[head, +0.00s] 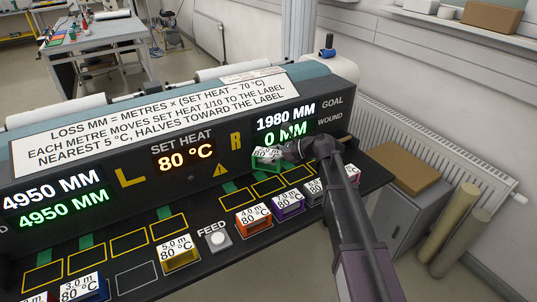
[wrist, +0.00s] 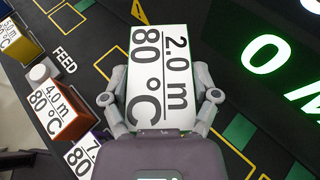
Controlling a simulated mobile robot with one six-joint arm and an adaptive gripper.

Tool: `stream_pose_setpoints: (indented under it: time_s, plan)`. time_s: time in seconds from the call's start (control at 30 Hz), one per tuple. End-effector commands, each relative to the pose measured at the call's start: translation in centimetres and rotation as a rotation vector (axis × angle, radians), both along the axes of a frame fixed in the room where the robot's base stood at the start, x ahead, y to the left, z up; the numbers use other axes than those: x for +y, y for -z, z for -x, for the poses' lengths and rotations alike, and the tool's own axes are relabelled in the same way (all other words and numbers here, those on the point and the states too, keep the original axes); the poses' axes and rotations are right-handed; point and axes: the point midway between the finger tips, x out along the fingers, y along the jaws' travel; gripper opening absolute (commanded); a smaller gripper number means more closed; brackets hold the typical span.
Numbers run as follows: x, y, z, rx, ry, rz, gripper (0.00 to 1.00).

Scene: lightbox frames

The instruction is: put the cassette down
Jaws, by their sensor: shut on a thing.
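The green cassette (head: 267,166), with a white label reading 2.0 m and 80 °C, is between the fingers of my gripper (head: 285,153). My gripper is shut on it in front of the right display panel, over the back row of yellow-outlined slots (head: 267,185). In the wrist view the cassette's label (wrist: 160,65) fills the middle, with a finger of my gripper (wrist: 163,95) on each side. A strip of green shows at its edge. Whether its underside touches the deck cannot be told.
Front-row cassettes stand to the left and below: yellow (head: 180,255), orange (head: 253,220), purple (head: 288,205) and a grey one (head: 314,192). A pink one (head: 353,174) is beyond my arm. A blue cassette (head: 82,289) is far left. Several outlined slots (head: 128,243) are empty. The FEED button (head: 218,238) is between cassettes.

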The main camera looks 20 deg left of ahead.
Motion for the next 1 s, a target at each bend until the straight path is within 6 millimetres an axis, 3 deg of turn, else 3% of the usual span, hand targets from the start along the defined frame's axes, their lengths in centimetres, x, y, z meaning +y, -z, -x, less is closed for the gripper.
stream_pose_setpoints:
  time_s: [0.67, 1.0]
  plan:
    - [0.0, -0.3, 0.0, 0.0, 0.0, -0.001, 0.21]
    - [0.0, -3.9, 0.0, 0.0, 0.0, -0.001, 0.21]
